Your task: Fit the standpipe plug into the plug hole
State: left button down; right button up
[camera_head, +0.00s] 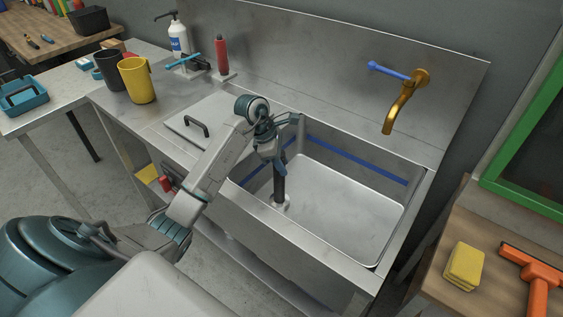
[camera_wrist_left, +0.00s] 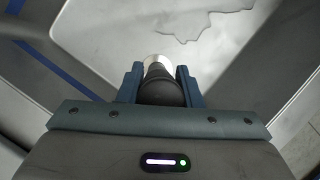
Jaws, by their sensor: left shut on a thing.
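The standpipe plug (camera_head: 279,186) is a dark upright tube inside the sink (camera_head: 345,195), near its left end. My left gripper (camera_head: 279,164) is shut on its upper part. A pale ring shows at its lower end, at or close to the sink floor. In the left wrist view the dark standpipe plug (camera_wrist_left: 160,88) sits between the two blue fingers of my left gripper (camera_wrist_left: 160,82), with a bright metal ring beyond it. The plug hole itself is hidden under the plug, so I cannot tell whether it is seated. My right gripper is not in view.
A blue band runs around the inside walls of the sink. A brass tap (camera_head: 400,105) with a blue lever hangs over its back right. A yellow mug (camera_head: 137,82), a dark mug (camera_head: 109,68) and bottles stand farther left.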

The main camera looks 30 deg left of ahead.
pick_arm(q)
jog(key=shift+f+b, duration=1)
jog(key=shift+f, duration=0.1)
jog(key=c, duration=0.9)
grip_release()
jog(key=shift+c, duration=0.2)
jog(key=shift+r, duration=0.15)
jog(key=b+v, duration=0.1)
jog(key=v, duration=0.9)
jog(key=shift+r+b, duration=0.3)
jog(key=shift+b, duration=0.05)
jog(key=shift+s+a, duration=0.1)
